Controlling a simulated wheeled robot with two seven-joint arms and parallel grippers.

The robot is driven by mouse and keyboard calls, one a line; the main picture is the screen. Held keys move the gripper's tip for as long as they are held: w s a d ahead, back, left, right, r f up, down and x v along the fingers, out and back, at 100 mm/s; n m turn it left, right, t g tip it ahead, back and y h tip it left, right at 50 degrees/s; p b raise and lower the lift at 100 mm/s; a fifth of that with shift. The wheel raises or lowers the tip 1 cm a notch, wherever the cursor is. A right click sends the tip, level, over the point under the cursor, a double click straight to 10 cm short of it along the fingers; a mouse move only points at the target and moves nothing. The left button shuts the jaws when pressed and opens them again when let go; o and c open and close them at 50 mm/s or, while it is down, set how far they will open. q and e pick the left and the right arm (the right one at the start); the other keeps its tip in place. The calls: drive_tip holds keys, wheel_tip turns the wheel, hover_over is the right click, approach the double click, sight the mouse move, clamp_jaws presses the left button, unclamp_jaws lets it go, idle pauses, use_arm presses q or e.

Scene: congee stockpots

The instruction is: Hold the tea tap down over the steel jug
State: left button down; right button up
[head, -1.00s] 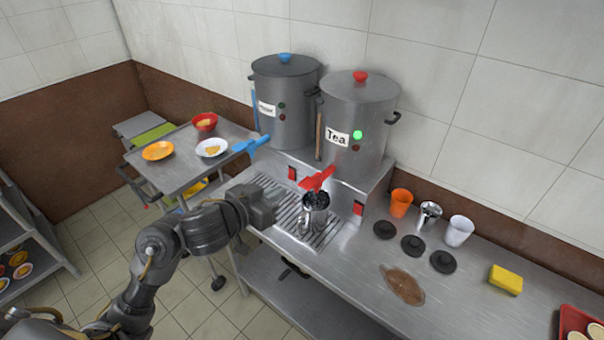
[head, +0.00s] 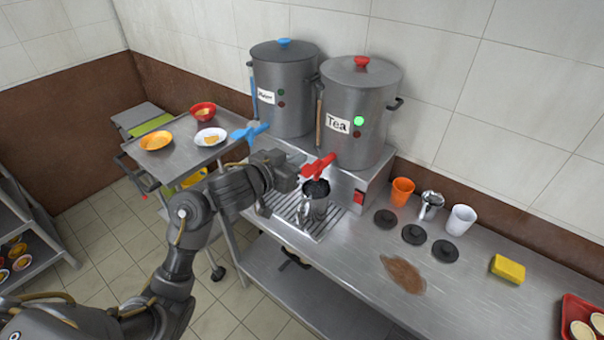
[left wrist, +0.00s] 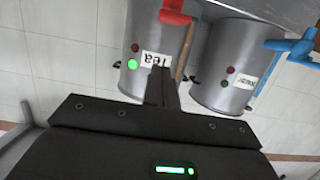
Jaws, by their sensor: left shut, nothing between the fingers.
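The tea urn (head: 358,112) is a steel pot with a red lid knob, a "Tea" label and a lit green light. Its red tea tap (head: 320,167) sticks out at the front, and it also shows upside down in the left wrist view (left wrist: 175,11). The steel jug (head: 316,205) stands on the drip grate below the tap; its mouth looks dark. My left gripper (head: 300,168) is shut and empty, just left of the tap at about its height. Whether it touches the tap cannot be told. In the left wrist view its fingers (left wrist: 163,88) are together. My right gripper is not in view.
A second urn (head: 284,90) with a blue tap (head: 250,132) stands to the left. A trolley (head: 178,172) with bowls and a plate is further left. Right of the jug are an orange cup (head: 402,190), a metal cup, a white cup, black lids, a brown spill (head: 402,273) and a yellow sponge (head: 507,268).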

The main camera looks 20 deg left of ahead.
sight(311, 168)
use_arm(q)
drive_tip(key=shift+w+d+f+b, duration=0.15)
drive_tip(key=shift+w+f+b, duration=0.15)
drive_tip(key=shift+f, duration=0.5)
drive_tip(key=shift+w+d+f+b, duration=0.1)
drive_tip(key=shift+w+f+b, duration=0.1)
drive_tip(key=shift+w+f, duration=0.4)
drive_tip(key=shift+w+d+f+b, duration=0.15)
drive_tip(key=shift+w+f+b, duration=0.1)
drive_tip(key=shift+f, duration=0.7)
